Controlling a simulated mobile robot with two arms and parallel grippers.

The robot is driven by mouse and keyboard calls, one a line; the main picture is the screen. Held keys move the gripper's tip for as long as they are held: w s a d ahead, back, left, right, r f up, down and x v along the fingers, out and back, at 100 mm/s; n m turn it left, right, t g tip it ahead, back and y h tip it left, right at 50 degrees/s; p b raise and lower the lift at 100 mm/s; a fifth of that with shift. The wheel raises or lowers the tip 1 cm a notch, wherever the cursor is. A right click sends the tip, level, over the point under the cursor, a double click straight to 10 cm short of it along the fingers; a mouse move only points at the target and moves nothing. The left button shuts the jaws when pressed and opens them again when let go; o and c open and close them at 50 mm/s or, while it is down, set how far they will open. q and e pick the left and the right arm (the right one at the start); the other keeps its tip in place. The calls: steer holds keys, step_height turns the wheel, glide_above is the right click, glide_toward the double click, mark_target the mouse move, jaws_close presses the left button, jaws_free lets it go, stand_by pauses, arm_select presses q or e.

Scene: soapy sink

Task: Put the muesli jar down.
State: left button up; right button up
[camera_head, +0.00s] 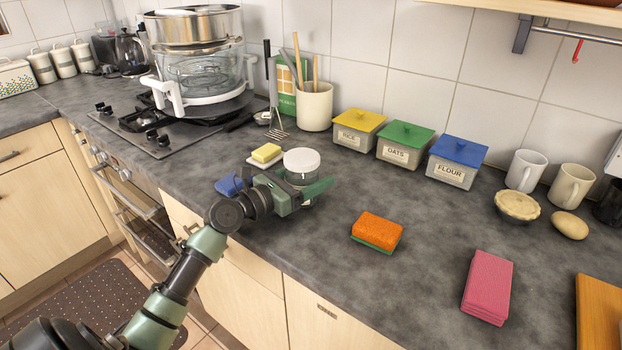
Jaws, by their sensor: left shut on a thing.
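The muesli jar is probably the clear jar (301,160) with a white lid in the head view; I see no readable label on it. My left gripper (312,188) is shut on this jar, with its fingers around the lower body. The jar is upright over the dark grey worktop (310,240). Its lower part is mostly hidden by the gripper, so I cannot tell whether its base touches the worktop. My right gripper is not in view.
The rice, oats and flour boxes (400,144) stand behind right. An orange sponge (377,230) and a pink cloth (487,287) lie right, with bare worktop between.

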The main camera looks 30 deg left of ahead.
arm_select(q)
steer(key=o, duration=1.6)
steer(key=shift+s, duration=0.15)
steer(key=b+v, duration=0.1)
steer(key=v, duration=1)
steer(key=shift+s+a+r, duration=0.1)
steer(key=shift+s+a, duration=0.05)
steer(key=shift+s, duration=0.25)
